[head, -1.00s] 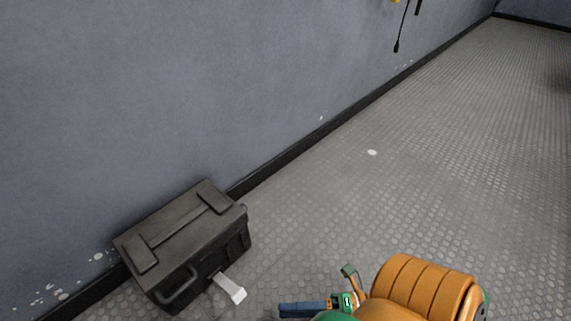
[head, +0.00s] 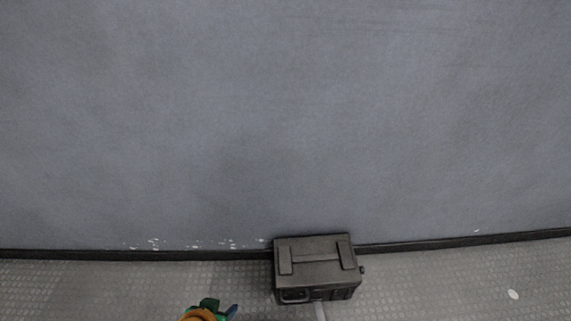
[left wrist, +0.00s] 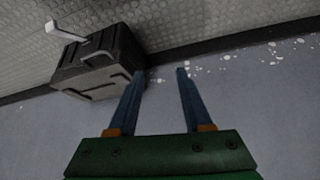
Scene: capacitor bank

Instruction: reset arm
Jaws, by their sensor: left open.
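My left gripper (left wrist: 160,72) shows in the left wrist view with its two blue fingers apart and nothing between them. In the head view only a small part of the left gripper (head: 222,310) shows at the bottom edge, to the left of a dark box. My right gripper is in neither current view.
The dark closed box (head: 315,268) stands on the studded floor (head: 120,285) against the grey wall (head: 280,120). It also shows in the left wrist view (left wrist: 98,62), beyond the fingers, with a pale bar beside it.

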